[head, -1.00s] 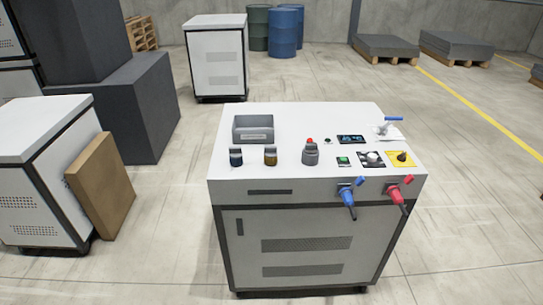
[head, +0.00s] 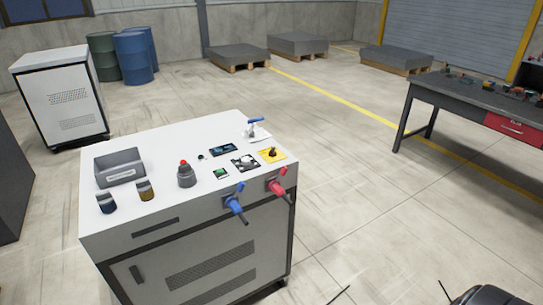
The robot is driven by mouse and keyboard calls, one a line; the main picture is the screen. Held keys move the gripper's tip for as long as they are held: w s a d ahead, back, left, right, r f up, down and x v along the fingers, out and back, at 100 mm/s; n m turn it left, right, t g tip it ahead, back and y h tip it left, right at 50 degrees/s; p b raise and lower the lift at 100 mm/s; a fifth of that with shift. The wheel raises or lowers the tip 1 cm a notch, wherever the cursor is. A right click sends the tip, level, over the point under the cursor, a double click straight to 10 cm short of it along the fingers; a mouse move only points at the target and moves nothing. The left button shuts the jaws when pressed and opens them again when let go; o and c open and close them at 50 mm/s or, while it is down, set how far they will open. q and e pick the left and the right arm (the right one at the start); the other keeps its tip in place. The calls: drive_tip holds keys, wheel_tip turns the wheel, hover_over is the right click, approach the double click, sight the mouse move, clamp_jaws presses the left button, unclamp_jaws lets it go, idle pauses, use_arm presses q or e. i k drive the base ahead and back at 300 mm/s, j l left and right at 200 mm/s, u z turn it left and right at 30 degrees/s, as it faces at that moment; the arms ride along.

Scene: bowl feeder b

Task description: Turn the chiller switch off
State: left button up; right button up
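A white and grey cabinet (head: 205,265) stands at the lower left of the head view. Its top carries a green-faced switch (head: 221,173), a knob on a black-and-white plate (head: 246,163), and a black rotary switch on a yellow plate (head: 272,154). I cannot read which one is the chiller switch, or its position. A small dark display (head: 223,150) lies behind them. A blue-handled valve (head: 256,121) is at the back right corner. Neither of my grippers is identifiable in view.
A grey bin (head: 119,171), two small jars and a red-topped grey fixture (head: 186,175) stand on the cabinet top. Blue (head: 236,206) and red (head: 279,190) connectors stick out of its front. A workbench (head: 455,93) stands at the right, with open floor between.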

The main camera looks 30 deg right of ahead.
sight(273, 154)
drive_tip(key=i+l, duration=0.15)
drive_tip(key=l, duration=0.25)
drive_tip(key=i+l, duration=0.1)
drive_tip(key=l, duration=0.25)
drive_tip(key=i+l, duration=0.15)
drive_tip(key=l, duration=0.25)
drive_tip(key=i+l, duration=0.1)
drive_tip(key=l, duration=0.3)
drive_tip(key=i+l, duration=0.15)
drive_tip(key=l, duration=0.2)
